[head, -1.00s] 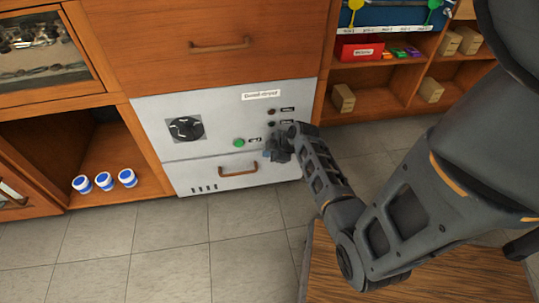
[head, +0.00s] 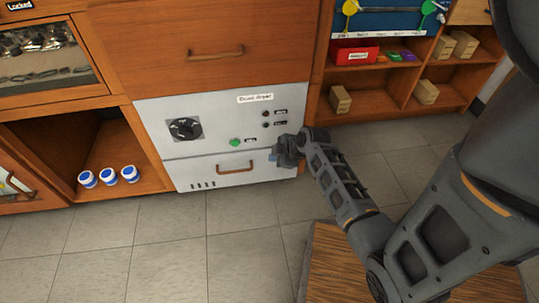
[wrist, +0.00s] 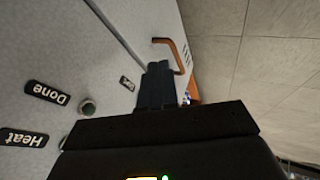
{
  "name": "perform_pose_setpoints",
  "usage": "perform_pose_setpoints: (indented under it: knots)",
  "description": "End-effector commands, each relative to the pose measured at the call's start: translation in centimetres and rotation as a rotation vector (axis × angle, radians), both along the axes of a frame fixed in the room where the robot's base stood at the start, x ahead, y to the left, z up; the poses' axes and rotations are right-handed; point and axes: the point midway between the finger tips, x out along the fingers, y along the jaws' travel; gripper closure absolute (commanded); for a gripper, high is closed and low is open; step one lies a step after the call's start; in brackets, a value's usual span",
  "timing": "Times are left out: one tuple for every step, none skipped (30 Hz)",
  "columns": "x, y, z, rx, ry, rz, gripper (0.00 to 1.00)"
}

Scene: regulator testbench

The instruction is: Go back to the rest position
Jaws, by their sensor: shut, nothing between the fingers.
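My gripper (head: 277,156) is in front of the right side of a white dryer panel (head: 215,108) in the head view. In the wrist view its dark fingers (wrist: 157,88) are together with nothing between them. The panel carries a round black dial (head: 185,130), a green button (head: 235,142) and two small dark round parts at the upper right. A drawer with a brown handle (head: 235,168) sits below. In the wrist view the handle (wrist: 178,52) is beyond the fingertips, and labels "Done" (wrist: 47,93) and "Heat" (wrist: 24,138) show at the left.
Several blue-and-white jars (head: 108,177) stand in an open cubby on the left. A red box (head: 354,53) and wooden blocks (head: 340,99) are on shelves at the right. A wooden surface (head: 340,265) lies below my arm. The tiled floor (head: 170,245) is clear.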

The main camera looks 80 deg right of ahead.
Motion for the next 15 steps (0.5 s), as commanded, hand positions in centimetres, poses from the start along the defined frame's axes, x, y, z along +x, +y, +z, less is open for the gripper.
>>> perform_pose_setpoints:
  knots:
    - [-0.4, 0.3, 0.9, -0.001, 0.001, 0.0, 1.0]
    - [-0.6, 0.3, 1.2, -0.001, 0.0, 0.0, 1.0]
    - [-0.9, 0.5, 1.5, -0.001, 0.001, 0.0, 1.0]
    - [-1.1, 0.6, 1.6, -0.001, 0.001, 0.0, 1.0]
    - [-1.2, 0.6, 1.8, -0.001, 0.001, 0.0, 1.0]
    - [-1.3, 0.7, 2.0, -0.001, 0.001, 0.0, 1.0]
    - [-1.4, 0.7, 2.1, -0.001, 0.001, 0.0, 1.0]
    - [-1.4, 0.7, 2.1, -0.001, 0.001, 0.0, 1.0]
    - [-1.5, 0.8, 2.2, 0.0, 0.001, 0.0, 1.0]
    - [-1.5, 0.8, 2.2, 0.0, 0.001, 0.0, 1.0]
    - [-1.5, 0.8, 2.2, 0.001, 0.001, 0.0, 1.0]
    - [-1.5, 0.8, 2.2, 0.0, 0.001, 0.0, 1.0]
    - [-1.5, 0.8, 2.2, 0.001, 0.001, 0.0, 1.0]
    - [-1.5, 0.8, 2.2, 0.0, 0.001, 0.0, 1.0]
    - [-1.5, 0.8, 2.1, 0.0, 0.001, 0.0, 1.0]
